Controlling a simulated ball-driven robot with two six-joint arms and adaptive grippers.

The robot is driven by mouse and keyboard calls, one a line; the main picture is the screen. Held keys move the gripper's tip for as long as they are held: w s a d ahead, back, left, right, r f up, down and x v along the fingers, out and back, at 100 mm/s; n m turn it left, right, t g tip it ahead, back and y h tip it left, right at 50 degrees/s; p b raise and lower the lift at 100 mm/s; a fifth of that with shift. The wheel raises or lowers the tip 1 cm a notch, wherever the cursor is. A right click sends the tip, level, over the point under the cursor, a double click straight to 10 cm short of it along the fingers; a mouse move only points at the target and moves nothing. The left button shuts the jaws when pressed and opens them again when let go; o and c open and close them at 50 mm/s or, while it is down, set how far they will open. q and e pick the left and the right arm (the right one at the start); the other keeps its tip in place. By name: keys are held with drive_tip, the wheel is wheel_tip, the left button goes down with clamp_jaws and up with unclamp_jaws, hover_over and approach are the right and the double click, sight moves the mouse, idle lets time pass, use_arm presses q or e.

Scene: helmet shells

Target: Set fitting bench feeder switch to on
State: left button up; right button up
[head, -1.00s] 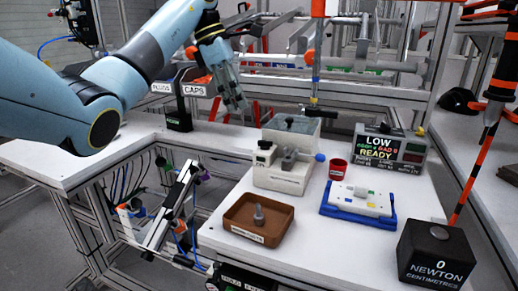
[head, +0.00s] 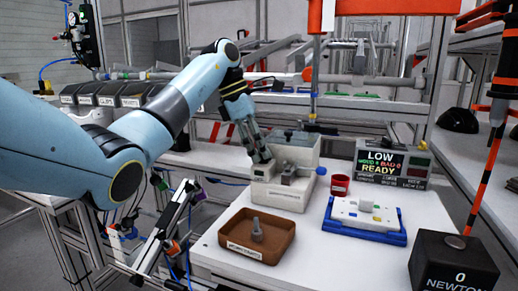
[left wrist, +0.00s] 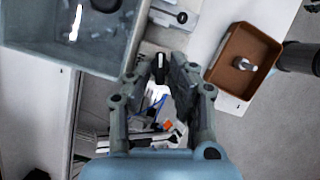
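A pale grey feeder-like unit (head: 285,188) with a grey open-topped bin (head: 293,148) behind it stands on the fitting bench. My left gripper (head: 260,152) is over its left side, partly covering it; contact cannot be told. In the left wrist view the gripper (left wrist: 169,62) has its fingers apart with nothing between them. A pale part with a round black knob (left wrist: 182,17) lies beyond the fingertips there, beside the grey bin (left wrist: 60,40). Whether this knob is the feeder switch, and its setting, cannot be told.
A brown tray (head: 279,252) holding a grey peg is in front. A red cup (head: 340,186), a blue-and-white fixture (head: 364,219), a READY display (head: 392,163) and a black NEWTON block (head: 450,265) stand to the right. A striped pole (head: 487,170) rises at the right.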

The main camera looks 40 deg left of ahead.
use_arm(q)
clamp_jaws()
drive_tip(key=shift+n, duration=0.3)
drive_tip(key=n+y, duration=0.1)
drive_tip(key=n, duration=0.1)
drive_tip(key=n+t+p, duration=0.1)
drive_tip(key=n, duration=0.2)
drive_tip(key=shift+s+d+t+y, duration=0.2)
drive_tip(key=shift+t+y, duration=0.1)
drive_tip(key=shift+y, duration=0.1)
drive_tip(key=n+y+p, duration=0.1)
drive_tip(key=n, duration=0.2)
drive_tip(key=n+y+p, duration=0.1)
drive_tip(key=n, duration=0.2)
drive_tip(key=shift+d+t, duration=0.2)
drive_tip(key=shift+t, duration=0.1)
